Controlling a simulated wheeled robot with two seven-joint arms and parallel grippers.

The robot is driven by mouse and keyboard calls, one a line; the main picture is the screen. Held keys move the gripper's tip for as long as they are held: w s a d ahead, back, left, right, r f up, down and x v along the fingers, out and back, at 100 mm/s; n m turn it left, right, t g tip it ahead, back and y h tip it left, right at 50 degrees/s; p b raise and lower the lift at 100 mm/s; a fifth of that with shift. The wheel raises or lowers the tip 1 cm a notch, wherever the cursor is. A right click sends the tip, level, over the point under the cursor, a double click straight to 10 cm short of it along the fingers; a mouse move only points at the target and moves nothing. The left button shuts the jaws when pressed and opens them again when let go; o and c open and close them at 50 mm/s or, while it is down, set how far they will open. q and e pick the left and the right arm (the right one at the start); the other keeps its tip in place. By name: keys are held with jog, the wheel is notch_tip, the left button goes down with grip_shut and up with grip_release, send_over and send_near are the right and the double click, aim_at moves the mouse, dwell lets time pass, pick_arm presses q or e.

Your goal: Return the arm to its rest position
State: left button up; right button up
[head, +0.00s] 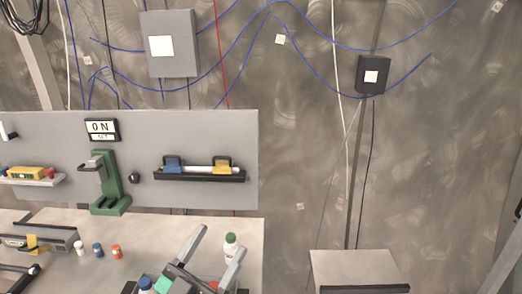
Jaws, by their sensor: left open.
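My left gripper (222,240) is in the head view at the bottom, left of centre, over the light workbench (190,228). Its two grey fingers point up and to the right and stand apart, so it is open. I see nothing held between them. A white bottle with a green cap (231,246) shows between and behind the fingertips; I cannot tell whether they touch it. The rest of my left arm is out of the picture. My right gripper is not in view.
A blue-capped item (146,285) and partly hidden things crowd the gripper's base. Several small capped bottles (98,250) stand farther left. A green stand (107,185) is at the back, before a grey panel (220,140). A separate box-like surface (355,268) is at right.

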pick_arm(q)
jog(key=a+f+n+g+y, duration=0.35)
jog(key=a+f+y, duration=0.3)
jog(key=f, duration=0.35)
jog(key=a+f+n+g+y, duration=0.3)
jog(key=a+f+n+y, duration=0.25)
jog(key=f+y, duration=0.35)
jog(key=s+a+f+m+g+h, duration=0.25)
jog(key=s+f+g, duration=0.85)
jog(key=s+f, duration=0.65)
notch_tip(320, 180, down, 31)
jog(key=s, duration=0.2)
jog(key=s+a+f+g, duration=0.1)
jog(key=s+a+f, duration=0.1)
jog(key=s+f, duration=0.7)
jog(key=s+a+f+g, duration=0.1)
jog(key=s+a+f, duration=0.1)
jog(key=s+f, duration=0.7)
jog(key=shift+s+f+m+y, duration=0.15)
jog(key=shift+s+m+y, duration=0.25)
jog(key=shift+s, duration=0.1)
